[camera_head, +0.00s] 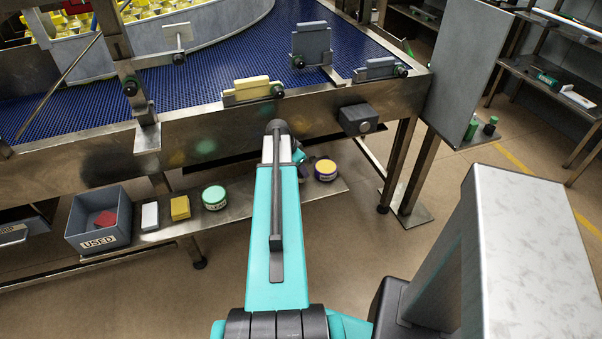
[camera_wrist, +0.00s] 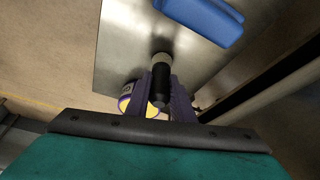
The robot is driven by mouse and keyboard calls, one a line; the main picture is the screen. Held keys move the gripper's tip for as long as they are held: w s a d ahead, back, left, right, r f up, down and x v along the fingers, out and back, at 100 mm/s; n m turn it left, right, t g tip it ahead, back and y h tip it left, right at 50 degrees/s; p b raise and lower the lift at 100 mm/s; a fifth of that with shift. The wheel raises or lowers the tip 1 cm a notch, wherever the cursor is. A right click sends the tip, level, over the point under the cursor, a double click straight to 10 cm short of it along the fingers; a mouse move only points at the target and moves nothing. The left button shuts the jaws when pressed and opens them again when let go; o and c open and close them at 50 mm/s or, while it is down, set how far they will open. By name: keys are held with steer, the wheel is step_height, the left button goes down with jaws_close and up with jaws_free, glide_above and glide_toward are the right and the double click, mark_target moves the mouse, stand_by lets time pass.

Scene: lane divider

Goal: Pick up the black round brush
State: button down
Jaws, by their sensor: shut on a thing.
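In the wrist view the black round brush (camera_wrist: 160,84) is a short dark cylinder with a paler band near its far end. My gripper (camera_wrist: 161,76) has its two dark purple fingers closed on either side of it. A dark shadow lies just beyond the brush on the grey metal shelf; I cannot tell whether the brush touches the shelf.
A purple tin with a yellow lid (camera_head: 326,170) stands close to the gripper; it also shows in the wrist view (camera_wrist: 126,103). A blue object (camera_wrist: 205,17) lies beyond the brush. The low shelf (camera_head: 155,238) holds a grey USED bin (camera_head: 97,221). The conveyor frame (camera_head: 225,128) overhangs it.

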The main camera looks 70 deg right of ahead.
steer(key=shift+r, duration=0.1)
steer(key=shift+r+b, duration=0.55)
steer(key=shift+r, duration=0.8)
steer(key=w+a+r, duration=0.1)
steer(key=a+r, duration=0.1)
steer(key=a, duration=1.1)
steer(key=shift+a+r, duration=0.15)
steer(key=shift+a, duration=0.15)
steer(key=shift+w+a+p, duration=0.1)
steer(key=shift+a+p, duration=0.1)
steer(key=shift+p, duration=0.3)
steer(key=p, duration=0.2)
steer(key=shift+a+r+p, duration=0.1)
steer(key=shift+a+p, duration=0.2)
steer(key=shift+a, duration=0.05)
steer(key=shift+a+p, duration=0.3)
steer(key=shift+p, duration=0.85)
steer(key=shift+a+f+p, duration=0.2)
steer(key=shift+a+p, duration=0.1)
steer(key=shift+p, duration=0.35)
